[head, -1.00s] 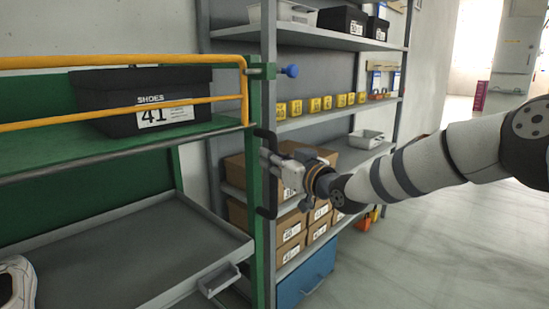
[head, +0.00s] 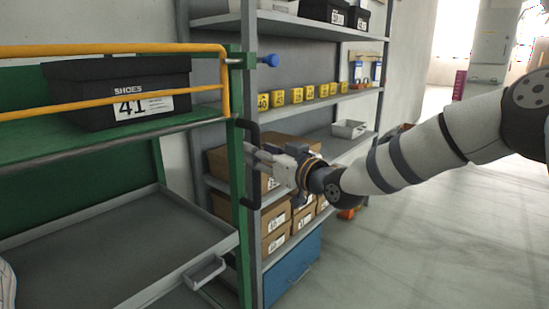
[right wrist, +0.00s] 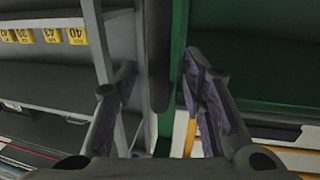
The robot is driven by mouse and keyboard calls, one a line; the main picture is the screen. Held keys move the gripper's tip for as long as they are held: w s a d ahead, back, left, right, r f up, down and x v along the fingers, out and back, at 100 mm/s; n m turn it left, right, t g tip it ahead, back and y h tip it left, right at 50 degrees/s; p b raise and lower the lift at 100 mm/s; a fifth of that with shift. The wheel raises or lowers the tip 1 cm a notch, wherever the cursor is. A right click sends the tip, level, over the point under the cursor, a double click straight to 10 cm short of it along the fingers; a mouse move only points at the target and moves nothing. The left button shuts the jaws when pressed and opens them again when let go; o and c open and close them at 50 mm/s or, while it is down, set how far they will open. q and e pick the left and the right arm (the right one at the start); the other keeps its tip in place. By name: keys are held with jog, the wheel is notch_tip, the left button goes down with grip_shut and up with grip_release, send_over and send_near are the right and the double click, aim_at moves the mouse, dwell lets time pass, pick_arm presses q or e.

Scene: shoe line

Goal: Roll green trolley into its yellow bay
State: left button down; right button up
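The green trolley (head: 238,190) stands at the left of the head view, with yellow rails (head: 120,50) and a black upright handle (head: 249,190) on its near right post. My right gripper (head: 256,158) is at this handle. In the right wrist view the two fingers (right wrist: 158,75) stand apart, one on each side of the dark handle bar (right wrist: 158,45), with gaps showing beside it. My left gripper is not in view. No yellow bay can be made out in these frames.
A black shoe box marked 41 (head: 125,92) sits on the trolley's upper shelf, above a grey tray (head: 130,240). A grey rack (head: 290,22) with cartons (head: 275,222) and a blue bin (head: 292,272) stands close behind the trolley. Open floor (head: 420,235) lies to the right.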

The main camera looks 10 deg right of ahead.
jog(key=v, duration=0.9)
jog(key=shift+s, duration=0.1)
